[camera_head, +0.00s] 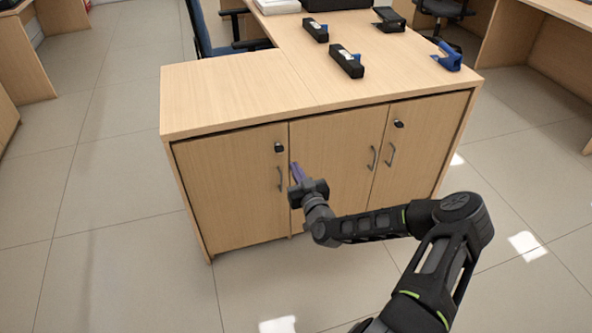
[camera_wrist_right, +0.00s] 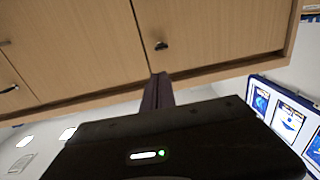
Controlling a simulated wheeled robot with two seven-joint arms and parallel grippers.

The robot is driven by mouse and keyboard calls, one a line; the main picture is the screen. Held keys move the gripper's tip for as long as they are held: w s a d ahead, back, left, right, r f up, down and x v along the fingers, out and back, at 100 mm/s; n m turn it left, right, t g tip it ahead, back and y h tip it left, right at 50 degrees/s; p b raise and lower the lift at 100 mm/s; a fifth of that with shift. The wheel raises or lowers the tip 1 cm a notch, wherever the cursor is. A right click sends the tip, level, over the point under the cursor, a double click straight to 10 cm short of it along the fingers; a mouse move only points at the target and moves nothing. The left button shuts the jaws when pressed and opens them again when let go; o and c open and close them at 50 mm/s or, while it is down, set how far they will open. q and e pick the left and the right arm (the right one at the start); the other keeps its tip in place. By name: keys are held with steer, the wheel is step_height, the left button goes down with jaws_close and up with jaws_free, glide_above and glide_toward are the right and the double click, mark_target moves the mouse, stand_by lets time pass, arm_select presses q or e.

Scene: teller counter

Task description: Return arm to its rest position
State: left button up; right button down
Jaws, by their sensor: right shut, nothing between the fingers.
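My right arm comes in from the lower right in the head view. Its gripper (camera_head: 296,173) is in front of the cabinet doors, near the seam between the left door (camera_head: 225,190) and the middle door (camera_head: 333,155). In the wrist view the narrow purple-grey fingers (camera_wrist_right: 158,88) are together, with nothing between them. They point at the wooden doors; whether they touch the wood I cannot tell. My left gripper is not in view.
The desk top (camera_head: 230,95) carries two black boxes, one of them nearer (camera_head: 347,62), and a blue item (camera_head: 448,57) at the right. Door handles (camera_head: 391,154) and black locks stick out from the cabinet front. Tiled floor (camera_head: 110,200) is clear at left.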

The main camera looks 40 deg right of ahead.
stand_by(0.4)
steer(key=s+a+f+m+g+y, duration=0.3)
steer(key=a+f, duration=0.4)
steer(key=f, duration=0.2)
steer(key=s+a+f+g+y+p, duration=0.2)
steer(key=s+a+f+g+y, duration=0.15)
steer(key=a, duration=0.55)
steer(key=s+a+f+g+y+p, duration=0.1)
steer(key=s+a+f+g+y, duration=0.1)
steer(key=s+a, duration=0.45)
steer(key=s+a+r+n+g+p, duration=0.2)
steer(key=s+a+r+g+p, duration=0.1)
steer(key=s+a, duration=0.5)
steer(key=s+a+r+n+g+p, duration=0.2)
steer(key=s+a+r+g+p, duration=0.2)
steer(key=s+a, duration=0.4)
steer(key=s+g+y+p, duration=0.1)
steer(key=s, duration=0.2)
steer(key=shift+s+a+n, duration=0.3)
steer(key=shift+s+a, duration=0.05)
steer(key=shift+a, duration=0.05)
steer(key=shift+r, duration=0.1)
